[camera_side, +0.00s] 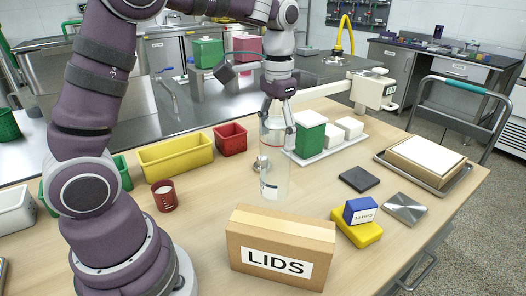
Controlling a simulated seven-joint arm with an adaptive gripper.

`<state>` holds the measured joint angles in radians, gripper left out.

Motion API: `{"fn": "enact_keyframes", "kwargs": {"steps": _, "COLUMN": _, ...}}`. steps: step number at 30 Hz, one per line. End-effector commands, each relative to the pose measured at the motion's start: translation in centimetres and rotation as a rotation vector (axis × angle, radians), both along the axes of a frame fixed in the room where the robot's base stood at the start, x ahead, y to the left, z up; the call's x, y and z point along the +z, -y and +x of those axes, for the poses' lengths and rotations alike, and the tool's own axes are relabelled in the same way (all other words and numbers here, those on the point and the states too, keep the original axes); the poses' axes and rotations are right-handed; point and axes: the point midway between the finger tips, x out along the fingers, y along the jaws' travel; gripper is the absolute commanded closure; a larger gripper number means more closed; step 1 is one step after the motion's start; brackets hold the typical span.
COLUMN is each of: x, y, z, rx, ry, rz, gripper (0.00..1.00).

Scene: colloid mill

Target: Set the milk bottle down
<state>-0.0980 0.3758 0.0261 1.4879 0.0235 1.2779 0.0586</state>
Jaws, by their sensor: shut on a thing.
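The milk bottle (274,179) is a clear, pale, upright cylinder near the middle of the wooden table (317,199). My gripper (276,121) points down over it and is shut on its upper part, with a finger on each side. The bottle's lower end shows just behind the LIDS box. I cannot tell whether its base touches the table or hangs slightly above it.
A cardboard LIDS box (279,247) stands in front of the bottle. A white tray (327,152) with a green box and white blocks is close behind right. Yellow (176,157) and red (231,140) bins and a dark red cup (164,196) stand left. Bare table lies right of the bottle.

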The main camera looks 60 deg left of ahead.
Motion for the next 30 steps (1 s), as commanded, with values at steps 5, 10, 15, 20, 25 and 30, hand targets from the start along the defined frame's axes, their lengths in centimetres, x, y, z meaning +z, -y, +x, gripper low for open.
{"fn": "enact_keyframes", "kwargs": {"steps": 5, "x": 1.0, "y": -6.7, "z": -3.4, "rx": 0.117, "ry": 0.0, "rz": 0.002, "gripper": 0.66}}
{"fn": "enact_keyframes", "kwargs": {"steps": 10, "x": 1.7, "y": -11.0, "z": -7.3, "rx": 0.202, "ry": 0.001, "rz": -0.002, "gripper": 0.66}}
{"fn": "enact_keyframes", "kwargs": {"steps": 15, "x": -0.5, "y": -11.8, "z": -8.5, "rx": 0.219, "ry": -0.005, "rz": -0.008, "gripper": 0.66}}
{"fn": "enact_keyframes", "kwargs": {"steps": 20, "x": -3.5, "y": -11.7, "z": -8.5, "rx": 0.217, "ry": -0.005, "rz": -0.008, "gripper": 0.66}}
{"fn": "enact_keyframes", "kwargs": {"steps": 25, "x": -6.2, "y": -11.7, "z": -8.4, "rx": 0.217, "ry": -0.003, "rz": -0.007, "gripper": 0.66}}
{"fn": "enact_keyframes", "kwargs": {"steps": 30, "x": -6.2, "y": -11.8, "z": -8.3, "rx": 0.217, "ry": 0.002, "rz": -0.004, "gripper": 0.66}}
